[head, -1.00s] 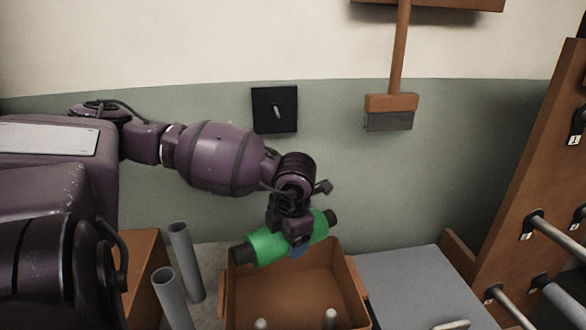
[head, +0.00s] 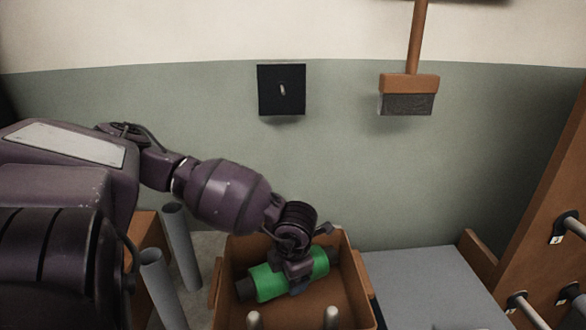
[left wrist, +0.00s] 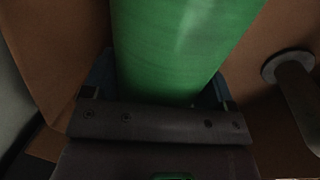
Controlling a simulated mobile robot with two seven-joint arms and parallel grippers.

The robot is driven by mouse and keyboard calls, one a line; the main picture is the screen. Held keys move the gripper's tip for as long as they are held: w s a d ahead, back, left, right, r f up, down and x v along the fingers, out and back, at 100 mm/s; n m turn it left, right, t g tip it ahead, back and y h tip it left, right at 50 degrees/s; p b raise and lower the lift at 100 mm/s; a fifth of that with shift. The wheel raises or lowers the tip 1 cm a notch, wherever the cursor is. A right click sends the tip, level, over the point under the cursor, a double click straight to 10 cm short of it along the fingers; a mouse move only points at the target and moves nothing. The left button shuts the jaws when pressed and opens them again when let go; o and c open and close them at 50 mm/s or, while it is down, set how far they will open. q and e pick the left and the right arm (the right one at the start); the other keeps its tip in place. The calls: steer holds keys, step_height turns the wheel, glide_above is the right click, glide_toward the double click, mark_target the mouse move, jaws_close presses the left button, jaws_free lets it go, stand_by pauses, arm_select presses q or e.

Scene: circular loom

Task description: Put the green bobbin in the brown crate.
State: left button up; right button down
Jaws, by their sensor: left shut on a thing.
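The green bobbin (head: 268,283) has dark ends and lies level in my left gripper (head: 300,284), which is shut around its middle. In the head view the bobbin is within the outline of the brown crate (head: 342,246), low between its walls. I cannot tell whether it touches the crate floor. In the left wrist view the green bobbin (left wrist: 180,45) fills the space between the fingers, with brown crate surfaces (left wrist: 55,50) around it. My right gripper is not in view.
Two grey tubes (head: 181,250) stand left of the crate. Pale pegs (head: 332,316) rise at its near side. A grey panel (head: 430,285) lies to the right, beside a brown rack (head: 545,255) with rods. A brush (head: 408,95) hangs on the wall.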

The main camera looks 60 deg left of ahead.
arm_select(q)
step_height(320, 180, down, 2)
steer(key=shift+f, duration=0.2)
steer(key=shift+r, duration=0.15)
steer(key=o, duration=1.2)
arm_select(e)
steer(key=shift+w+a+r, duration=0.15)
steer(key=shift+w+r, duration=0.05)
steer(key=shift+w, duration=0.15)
